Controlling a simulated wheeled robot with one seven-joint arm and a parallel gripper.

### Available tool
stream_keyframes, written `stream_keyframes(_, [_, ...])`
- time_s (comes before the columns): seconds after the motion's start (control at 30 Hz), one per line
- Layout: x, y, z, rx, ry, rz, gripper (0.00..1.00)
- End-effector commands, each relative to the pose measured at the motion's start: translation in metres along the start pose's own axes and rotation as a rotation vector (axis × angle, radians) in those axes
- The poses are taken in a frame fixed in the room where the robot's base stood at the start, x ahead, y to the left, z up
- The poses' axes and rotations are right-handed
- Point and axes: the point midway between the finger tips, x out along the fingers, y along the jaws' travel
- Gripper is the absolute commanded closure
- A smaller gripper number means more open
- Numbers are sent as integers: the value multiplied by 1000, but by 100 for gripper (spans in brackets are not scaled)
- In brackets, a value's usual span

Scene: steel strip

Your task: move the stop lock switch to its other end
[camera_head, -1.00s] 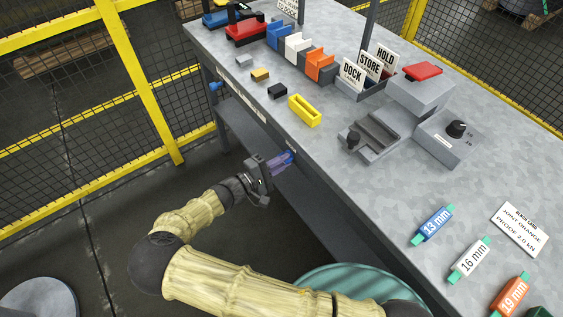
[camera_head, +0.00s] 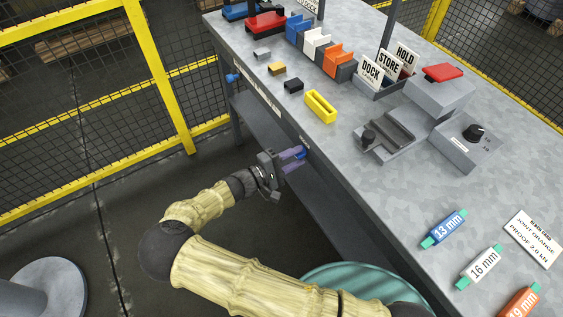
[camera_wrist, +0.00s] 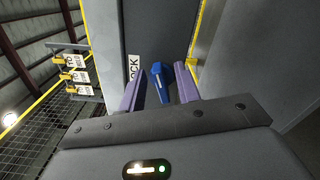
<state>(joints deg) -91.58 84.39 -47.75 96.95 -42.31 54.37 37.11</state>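The stop lock switch is a blue lever (camera_wrist: 162,82) on the grey front face of the bench, beside a white label (camera_wrist: 133,68) of which "OCK" can be read. In the head view a bit of blue lever (camera_head: 300,152) shows at my fingertips. My gripper (camera_head: 298,158) is open, with its two purple fingers pointing at the bench front. In the wrist view the lever stands between the fingers of my gripper (camera_wrist: 159,73), with a gap on both sides. I cannot tell if either finger touches it. The lever's base and slot are hidden.
Another blue knob (camera_head: 232,77) sits farther along the bench front. A yellow tray (camera_head: 320,106) and small blocks lie near the top's edge. A grey box with a black knob (camera_head: 475,133) stands on the bench (camera_head: 400,190). A dark lower shelf (camera_head: 325,205) runs below. A yellow fence (camera_head: 160,75) stands left.

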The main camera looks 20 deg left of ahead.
Motion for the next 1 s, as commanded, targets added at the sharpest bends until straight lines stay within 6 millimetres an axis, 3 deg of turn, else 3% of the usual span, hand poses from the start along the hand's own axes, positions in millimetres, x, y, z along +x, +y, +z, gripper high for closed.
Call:
stream_keyframes(0.27, [-16,0,-1,1,5,0,67])
stream_keyframes(1.0, [-157,-2,-1,1,3,-2,67])
